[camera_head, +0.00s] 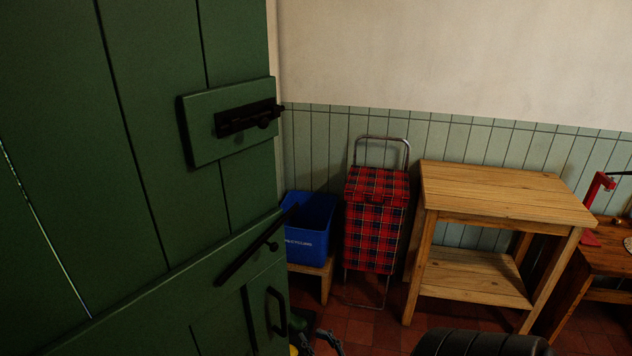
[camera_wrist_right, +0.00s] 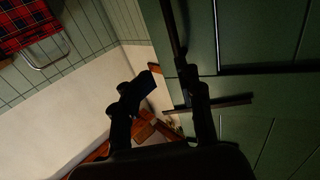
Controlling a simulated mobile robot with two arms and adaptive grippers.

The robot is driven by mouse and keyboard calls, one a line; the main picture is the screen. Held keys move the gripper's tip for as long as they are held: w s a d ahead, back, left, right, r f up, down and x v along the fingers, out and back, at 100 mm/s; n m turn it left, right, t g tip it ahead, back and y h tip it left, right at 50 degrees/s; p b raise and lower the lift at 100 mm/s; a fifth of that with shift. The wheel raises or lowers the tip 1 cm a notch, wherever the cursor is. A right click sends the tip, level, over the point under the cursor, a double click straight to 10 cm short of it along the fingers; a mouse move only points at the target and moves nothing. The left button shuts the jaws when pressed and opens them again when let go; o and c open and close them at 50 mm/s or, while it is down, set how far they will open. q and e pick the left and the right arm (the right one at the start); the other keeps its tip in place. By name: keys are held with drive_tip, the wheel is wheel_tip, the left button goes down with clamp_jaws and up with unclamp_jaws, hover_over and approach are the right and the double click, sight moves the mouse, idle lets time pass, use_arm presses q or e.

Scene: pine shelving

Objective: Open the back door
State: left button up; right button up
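The green plank door (camera_head: 140,150) fills the left of the head view. It carries a black slide bolt (camera_head: 245,118) on a raised panel, a slanted black bar (camera_head: 256,250) lower down and a black pull handle (camera_head: 275,308) near its right edge. My right gripper (camera_head: 320,343) is partly cut off at the bottom edge, just right of the handle. In the right wrist view, the fingers of my right gripper (camera_wrist_right: 168,82) are spread apart, with no object clearly held. One finger is close to a dark bar (camera_wrist_right: 174,28) on the door; contact is unclear. My left gripper is not in view.
A blue recycling bin (camera_head: 309,228) on a low wooden stand, a red tartan trolley (camera_head: 376,228) and a pine table (camera_head: 505,190) stand along the back wall. A wooden bench (camera_head: 608,258) with a red tool is at the right. Tiled floor shows between.

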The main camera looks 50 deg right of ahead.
drive_tip(key=v, duration=0.7)
drive_tip(key=shift+s, duration=0.25)
drive_tip(key=shift+c, duration=0.4)
